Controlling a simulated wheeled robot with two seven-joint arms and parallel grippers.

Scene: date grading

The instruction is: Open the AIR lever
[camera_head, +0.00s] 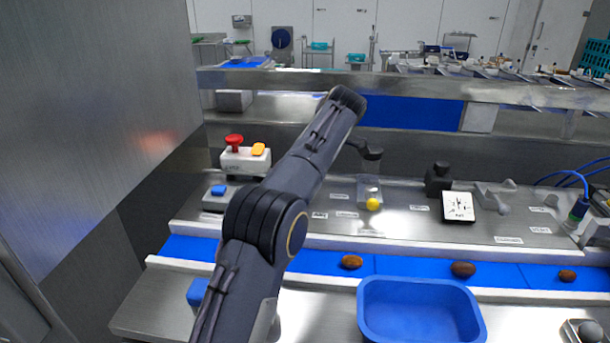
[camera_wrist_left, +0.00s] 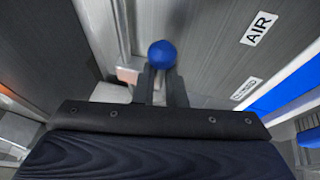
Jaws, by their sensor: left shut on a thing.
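The AIR lever's round blue knob (camera_wrist_left: 162,52) shows in the left wrist view, at the tips of my left gripper (camera_wrist_left: 161,78). The gripper's two dark fingers are shut on the lever just below the knob; the lever's stem is mostly hidden between them. The AIR label (camera_wrist_left: 258,28) is on the grey metal panel to the right of the knob. In the head view the AIR label (camera_head: 319,215) shows just right of my left arm, which hides the gripper and the lever. My right gripper is in neither view.
A box with a red button (camera_head: 234,141) stands left of my arm. A yellow ball-ended control (camera_head: 372,203) and a white dial (camera_head: 458,206) are to the right. A blue belt (camera_head: 401,267) carries several brown dates behind a blue tub (camera_head: 420,283). A metal wall (camera_head: 92,110) closes the left.

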